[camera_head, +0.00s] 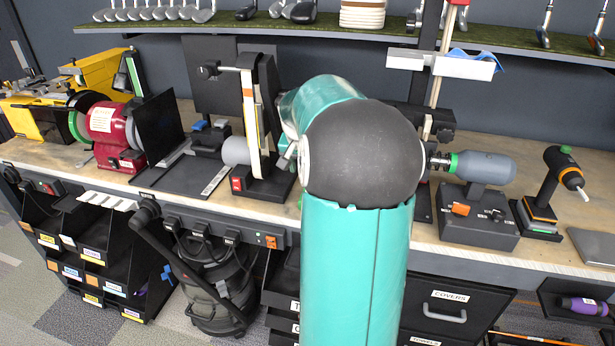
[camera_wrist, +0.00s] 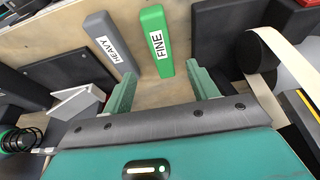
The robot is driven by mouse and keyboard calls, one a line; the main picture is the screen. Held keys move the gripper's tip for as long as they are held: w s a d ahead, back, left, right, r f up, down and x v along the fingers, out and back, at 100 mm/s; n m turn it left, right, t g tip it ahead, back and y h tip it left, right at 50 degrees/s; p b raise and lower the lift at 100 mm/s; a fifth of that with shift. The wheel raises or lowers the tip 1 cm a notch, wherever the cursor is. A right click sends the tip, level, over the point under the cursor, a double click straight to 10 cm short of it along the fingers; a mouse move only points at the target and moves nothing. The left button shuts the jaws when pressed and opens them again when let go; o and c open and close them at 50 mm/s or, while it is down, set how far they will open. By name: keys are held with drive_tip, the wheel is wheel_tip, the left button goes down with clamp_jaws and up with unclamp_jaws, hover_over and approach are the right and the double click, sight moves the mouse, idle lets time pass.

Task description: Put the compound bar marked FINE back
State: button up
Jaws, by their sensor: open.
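The green compound bar marked FINE (camera_wrist: 152,25) shows in the wrist view on the pale wooden bench top. A grey bar marked HEAVY (camera_wrist: 98,27) lies to its left, with a gap between them. My gripper (camera_wrist: 161,72) is open, its two teal fingers spread well wider than the FINE bar. The near end of the FINE bar shows between the fingertips, and neither finger appears to touch it.
In the wrist view a white box-like piece (camera_wrist: 76,104) is left of my gripper, and a belt machine (camera_wrist: 262,55) is close on the right. In the head view a red grinder (camera_head: 108,122) and a grey-headed polishing machine (camera_head: 484,167) stand on the bench (camera_head: 560,235).

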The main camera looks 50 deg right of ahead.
drive_tip(key=a+r+n+t, duration=0.1)
drive_tip(key=a+r+n, duration=0.2)
drive_tip(key=a, duration=0.9)
drive_tip(key=a+r+n+t, duration=0.1)
drive_tip(key=a+r+n, duration=0.25)
drive_tip(key=a, duration=0.85)
drive_tip(key=s+a+f+n+t+y, duration=0.1)
drive_tip(key=s+a+n, duration=0.2)
drive_tip(key=s+a, duration=0.3)
drive_tip(key=s+a+f+n+t+y, duration=0.1)
drive_tip(key=s+a+n, duration=0.3)
drive_tip(key=a, duration=0.9)
drive_tip(key=shift+s+y, duration=0.8)
drive_tip(key=shift+s, duration=0.25)
